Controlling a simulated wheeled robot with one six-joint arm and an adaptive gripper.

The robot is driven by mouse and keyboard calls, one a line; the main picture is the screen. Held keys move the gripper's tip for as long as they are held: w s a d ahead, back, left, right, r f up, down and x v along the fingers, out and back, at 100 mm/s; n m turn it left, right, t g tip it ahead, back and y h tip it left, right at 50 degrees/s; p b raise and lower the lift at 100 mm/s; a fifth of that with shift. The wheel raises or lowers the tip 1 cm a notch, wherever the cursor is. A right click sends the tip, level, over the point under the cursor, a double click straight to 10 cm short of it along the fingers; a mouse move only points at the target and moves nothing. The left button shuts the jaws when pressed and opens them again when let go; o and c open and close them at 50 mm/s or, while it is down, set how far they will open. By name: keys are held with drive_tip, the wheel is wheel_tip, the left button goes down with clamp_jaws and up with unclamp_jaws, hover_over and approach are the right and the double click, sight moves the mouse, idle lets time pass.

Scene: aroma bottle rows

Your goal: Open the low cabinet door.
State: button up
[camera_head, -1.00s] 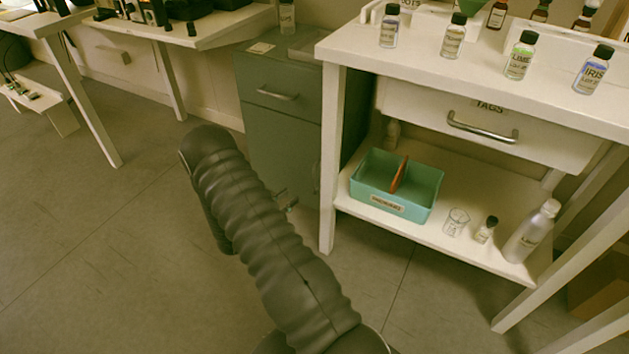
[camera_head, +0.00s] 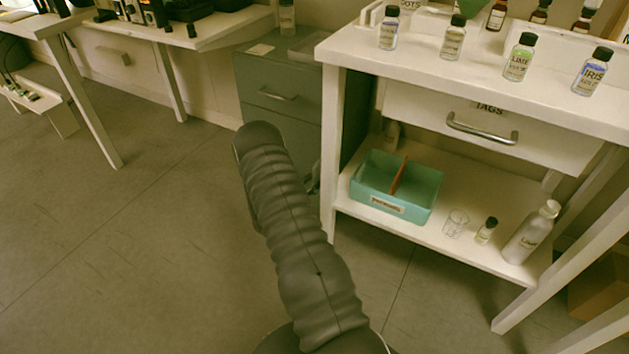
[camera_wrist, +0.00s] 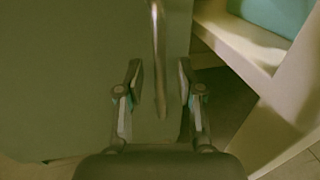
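The low cabinet (camera_head: 277,67) is grey-green and stands left of the white table, with a drawer above and a door (camera_head: 295,137) below. The door looks shut; my arm covers much of it in the head view. In the wrist view, the door (camera_wrist: 75,80) fills the left and middle, and its upright bar handle (camera_wrist: 159,50) runs down between the fingers. My gripper (camera_wrist: 160,82) is open, one finger each side of the handle's lower end. I see gaps on both sides and no clear contact. In the head view the gripper is mostly hidden behind my arm.
The white table (camera_head: 365,56) stands close right of the cabinet; its front leg (camera_head: 328,165) is near the door's right edge. Its lower shelf holds a teal box (camera_head: 418,211), and bottles stand on top. The floor (camera_head: 130,240) left of my arm is clear.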

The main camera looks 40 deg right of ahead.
drive_tip(key=shift+w+d, duration=0.15)
drive_tip(key=shift+d, duration=0.55)
clamp_jaws()
drive_tip(key=shift+a, duration=0.1)
